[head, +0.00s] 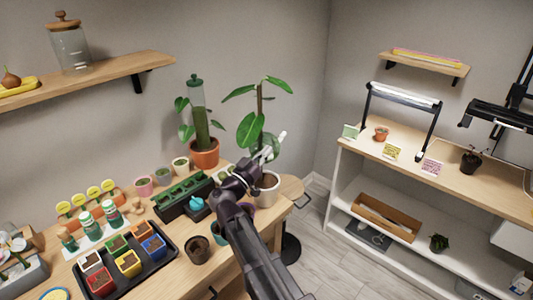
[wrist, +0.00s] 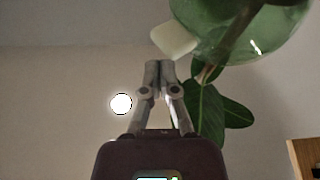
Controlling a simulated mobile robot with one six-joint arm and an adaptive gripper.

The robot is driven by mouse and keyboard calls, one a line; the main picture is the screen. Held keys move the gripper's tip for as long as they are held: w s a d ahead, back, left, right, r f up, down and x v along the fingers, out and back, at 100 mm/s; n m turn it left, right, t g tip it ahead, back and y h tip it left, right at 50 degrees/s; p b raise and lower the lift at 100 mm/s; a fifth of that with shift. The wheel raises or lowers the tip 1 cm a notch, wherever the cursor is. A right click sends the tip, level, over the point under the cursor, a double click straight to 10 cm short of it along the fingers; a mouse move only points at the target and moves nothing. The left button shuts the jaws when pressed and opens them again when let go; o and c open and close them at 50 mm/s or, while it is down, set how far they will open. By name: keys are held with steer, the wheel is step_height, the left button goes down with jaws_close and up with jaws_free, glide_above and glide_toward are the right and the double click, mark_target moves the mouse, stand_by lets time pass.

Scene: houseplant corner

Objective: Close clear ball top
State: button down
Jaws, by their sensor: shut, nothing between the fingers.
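A clear, green-tinted rounded shell (wrist: 245,28) fills the upper right of the wrist view, its upper part cut off by the frame. It looks like the clear ball. A pale tab (wrist: 172,42) stands at its left edge; whether the top is open or shut I cannot tell. My gripper (wrist: 158,68) is shut and empty, with its fingertips just below the tab; contact is unclear. In the head view my gripper (head: 270,153) is beside the tall leafy plant (head: 250,128) in a white pot (head: 267,190). My arm and the leaves mostly hide the ball there.
A terracotta pot (head: 204,153) with a clear, green-capped tube stands left of the plant. A green planter tray (head: 180,201), small pots and a black tray (head: 105,290) crowd the table. A shelf unit (head: 345,165) stands right, with open floor between.

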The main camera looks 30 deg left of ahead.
steer(key=s+a+b, duration=0.1)
steer(key=s, duration=0.8)
steer(key=shift+s+a+f+b, duration=0.3)
steer(key=shift+s+a+f, duration=0.05)
steer(key=shift+a+f, duration=0.1)
steer(key=shift+w+d, duration=0.1)
stand_by(0.5)
steer(key=w+d+f+g+h+p, duration=0.15)
steer(key=w+d+f+g, duration=0.3)
steer(key=d, duration=0.55)
steer(key=w+d+f+m+g+h, duration=0.15)
steer(key=w+d+f+g, duration=0.35)
steer(key=d, duration=0.6)
steer(key=w+d+f+n+g+h, duration=0.1)
steer(key=w+d+f+g+h, duration=0.15)
steer(key=w+d, duration=0.55)
steer(key=s+d+f+g+y, duration=0.2)
steer(key=s+d+f+g, duration=0.1)
steer(key=d, duration=0.6)
steer(key=s+d+f+g+y+p, duration=0.1)
steer(key=s+d+f+g+y, duration=0.2)
steer(key=d, duration=0.6)
steer(key=s+d+f+n+g+y+p, duration=0.1)
steer(key=s+d+f+g+y, duration=0.1)
steer(key=d, duration=0.7)
steer(key=shift+s+d+f+g+y, duration=0.3)
steer(key=shift+s+f+g+y, duration=0.1)
steer(key=shift+s+g+y, duration=0.55)
steer(key=shift+s, duration=0.1)
